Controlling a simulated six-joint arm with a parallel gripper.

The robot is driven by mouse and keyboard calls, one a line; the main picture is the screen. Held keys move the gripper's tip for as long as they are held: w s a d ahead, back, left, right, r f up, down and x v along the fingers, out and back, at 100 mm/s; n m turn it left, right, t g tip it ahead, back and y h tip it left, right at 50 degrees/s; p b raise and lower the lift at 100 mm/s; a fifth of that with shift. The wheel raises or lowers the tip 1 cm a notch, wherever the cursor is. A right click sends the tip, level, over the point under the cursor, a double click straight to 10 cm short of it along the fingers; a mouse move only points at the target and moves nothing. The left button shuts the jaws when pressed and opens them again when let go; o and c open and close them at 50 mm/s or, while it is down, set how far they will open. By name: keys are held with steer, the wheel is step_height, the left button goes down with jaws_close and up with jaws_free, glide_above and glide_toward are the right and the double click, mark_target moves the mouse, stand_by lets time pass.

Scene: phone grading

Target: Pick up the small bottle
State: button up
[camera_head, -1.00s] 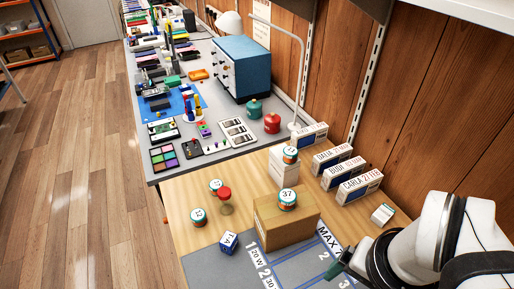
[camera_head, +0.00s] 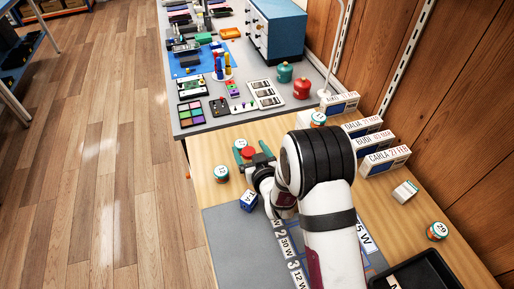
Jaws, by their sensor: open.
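No bottle can be made out with certainty. A small red-topped item (camera_head: 248,153) stands on the wooden bench top, its lower part largely hidden by my gripper; I cannot tell whether it is the small bottle. My gripper (camera_head: 257,154) has dark green fingers, is open and is close beside this item, with nothing visibly held. A teal-lidded numbered jar (camera_head: 239,144) stands just behind the item. Another numbered jar (camera_head: 221,173) stands to the left. On the grey bench farther back are a teal canister (camera_head: 285,72) and a red canister (camera_head: 302,89).
A blue lettered cube (camera_head: 249,200) is close in front of my gripper. Labelled white boxes (camera_head: 386,160) line the right wall side. A jar marked 29 (camera_head: 437,231) and a black tray (camera_head: 420,272) are at right. My arm hides the bench middle.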

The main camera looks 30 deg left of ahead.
mark_target(246, 148)
step_height(246, 148, down, 3)
steer(key=shift+r, duration=0.15)
steer(key=x, duration=0.5)
steer(key=shift+f, duration=0.25)
jaws_close()
